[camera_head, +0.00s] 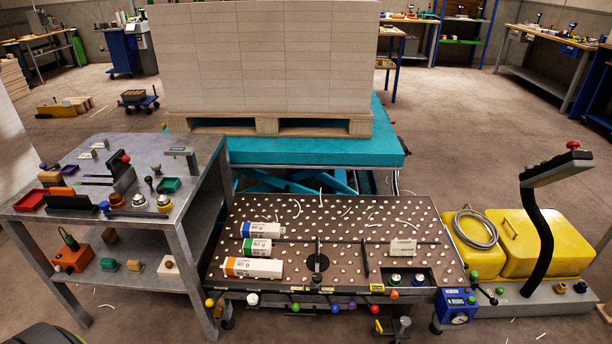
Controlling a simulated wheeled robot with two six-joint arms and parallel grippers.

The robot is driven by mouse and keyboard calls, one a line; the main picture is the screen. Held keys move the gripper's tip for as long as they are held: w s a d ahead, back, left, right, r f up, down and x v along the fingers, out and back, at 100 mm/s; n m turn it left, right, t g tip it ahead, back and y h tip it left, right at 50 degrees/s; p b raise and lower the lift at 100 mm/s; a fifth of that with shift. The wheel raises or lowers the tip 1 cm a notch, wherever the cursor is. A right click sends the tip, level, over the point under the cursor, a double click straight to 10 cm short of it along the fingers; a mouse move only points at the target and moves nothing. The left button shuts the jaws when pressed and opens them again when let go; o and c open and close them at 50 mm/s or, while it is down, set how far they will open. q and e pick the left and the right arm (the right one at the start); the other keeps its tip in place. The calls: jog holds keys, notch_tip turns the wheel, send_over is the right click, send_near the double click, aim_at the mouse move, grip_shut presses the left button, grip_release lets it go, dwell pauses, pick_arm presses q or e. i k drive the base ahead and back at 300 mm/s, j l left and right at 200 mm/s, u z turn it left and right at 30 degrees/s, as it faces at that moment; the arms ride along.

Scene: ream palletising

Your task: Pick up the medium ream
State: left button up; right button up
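Three white reams lie side by side on the left part of a dark ball-studded table. The one with a blue end (262,230) is at the back, the one with a green end (257,247) is in the middle, and the one with an orange end (253,267) is at the front. The orange-ended ream looks longest and the green-ended one shortest, so the blue-ended one appears medium in length. Nothing touches the reams from above. Neither of my grippers is in view.
The ball table (340,215) also holds a small pale block (403,248) and upright dark dividers. A pallet (270,123) with a tall pale stack stands behind on a turquoise lift (390,150). A cluttered grey bench (130,205) is at left, yellow bins (545,243) at right.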

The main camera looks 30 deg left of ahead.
aim_at(249, 231)
jog(key=u, duration=1.3)
jog(key=i+l+z, duration=0.35)
jog(key=i+l, duration=0.35)
jog(key=l, duration=0.35)
jog(key=i+l+z, duration=0.35)
jog(key=i+l, duration=0.45)
jog(key=l, duration=0.1)
